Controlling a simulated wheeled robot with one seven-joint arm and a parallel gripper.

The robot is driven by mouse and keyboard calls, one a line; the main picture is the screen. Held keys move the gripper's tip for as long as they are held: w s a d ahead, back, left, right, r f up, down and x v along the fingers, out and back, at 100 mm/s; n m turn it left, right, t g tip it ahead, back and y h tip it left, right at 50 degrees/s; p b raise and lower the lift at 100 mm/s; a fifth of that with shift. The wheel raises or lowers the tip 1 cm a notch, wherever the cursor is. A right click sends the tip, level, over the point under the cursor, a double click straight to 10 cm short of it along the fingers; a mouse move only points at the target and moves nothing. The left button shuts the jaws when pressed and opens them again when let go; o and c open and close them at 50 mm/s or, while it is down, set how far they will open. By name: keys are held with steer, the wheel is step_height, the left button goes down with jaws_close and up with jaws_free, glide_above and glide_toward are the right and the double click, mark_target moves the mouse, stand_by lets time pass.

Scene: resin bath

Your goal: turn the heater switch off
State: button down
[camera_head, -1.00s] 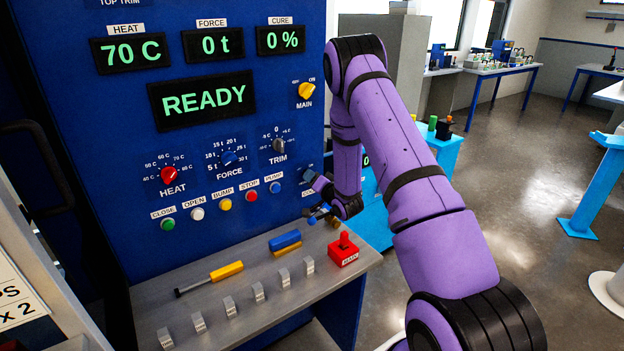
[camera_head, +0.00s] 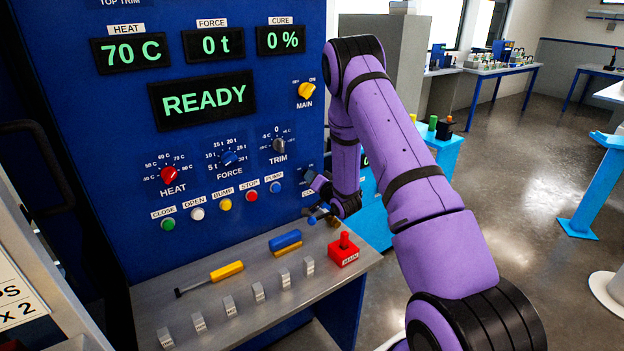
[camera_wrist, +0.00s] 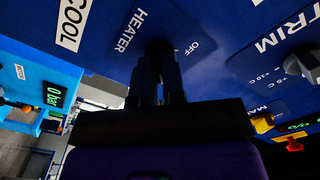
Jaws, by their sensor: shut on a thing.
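The heater switch (camera_wrist: 158,47) is a dark knob on the blue panel, under the HEATER label in the wrist view, with an OFF mark beside it. My gripper (camera_wrist: 158,68) is shut on this knob, one dark finger on each side. The fingers and deep shadow hide most of the knob, so its pointer position cannot be told. In the head view my gripper is at the panel's right edge, largely behind my purple arm, and the switch is not clearly visible there.
The trim knob (camera_head: 279,145), yellow main switch (camera_head: 306,91) and a blue button (camera_head: 275,187) are nearby on the panel. Below, a shelf (camera_head: 240,312) holds a red main block (camera_head: 343,252) and a yellow-handled tool (camera_head: 226,271). The heat display (camera_head: 130,53) reads 70 C.

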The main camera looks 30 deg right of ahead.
steer(key=shift+n, duration=8.6)
steer(key=c, duration=1.2)
jaws_free()
steer(key=shift+s, duration=0.1)
steer(key=s, duration=1)
steer(key=shift+s+d, duration=0.15)
steer(key=shift+s, duration=0.2)
